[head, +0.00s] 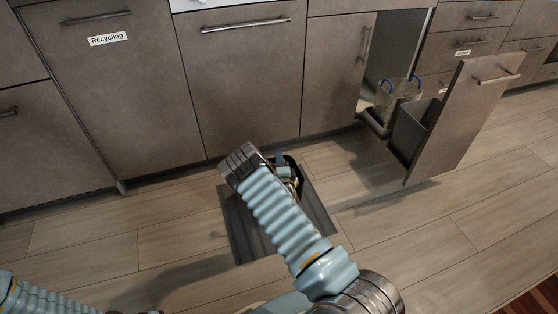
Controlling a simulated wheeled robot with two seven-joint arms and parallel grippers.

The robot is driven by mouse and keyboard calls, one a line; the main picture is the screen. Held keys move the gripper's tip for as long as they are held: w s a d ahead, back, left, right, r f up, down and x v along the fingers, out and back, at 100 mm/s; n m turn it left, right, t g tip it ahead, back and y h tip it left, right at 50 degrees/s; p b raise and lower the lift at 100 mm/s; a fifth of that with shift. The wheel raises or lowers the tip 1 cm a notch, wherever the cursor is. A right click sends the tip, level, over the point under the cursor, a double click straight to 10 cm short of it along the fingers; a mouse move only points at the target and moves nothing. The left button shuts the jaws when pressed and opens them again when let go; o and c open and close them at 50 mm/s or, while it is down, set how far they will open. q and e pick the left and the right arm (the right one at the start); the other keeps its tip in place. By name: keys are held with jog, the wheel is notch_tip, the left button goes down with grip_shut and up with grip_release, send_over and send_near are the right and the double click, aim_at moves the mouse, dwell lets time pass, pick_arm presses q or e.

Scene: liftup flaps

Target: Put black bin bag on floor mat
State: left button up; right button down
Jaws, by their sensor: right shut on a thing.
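The floor mat (241,229) is a dark grey rectangle on the wooden floor, in the middle of the head view. My right arm crosses over it and hides much of it. My right gripper (287,174) is beside the arm's wrist, above the far part of the mat, and is partly hidden. It is shut on a small dark thing (297,165), which looks like part of the black bin bag. The rest of the bag is hidden, and I cannot tell whether it touches the mat. My left arm shows at the lower left edge; its gripper is not clearly in view.
A pull-out cabinet front (462,118) stands open at the right, with a grey bin (400,92) with blue handles behind it. Closed cabinets line the back, one with a "Recycling" label (108,39). The floor (420,240) at the right is clear.

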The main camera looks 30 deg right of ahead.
jog(key=shift+f, duration=0.2)
jog(key=c, duration=1.1)
grip_release()
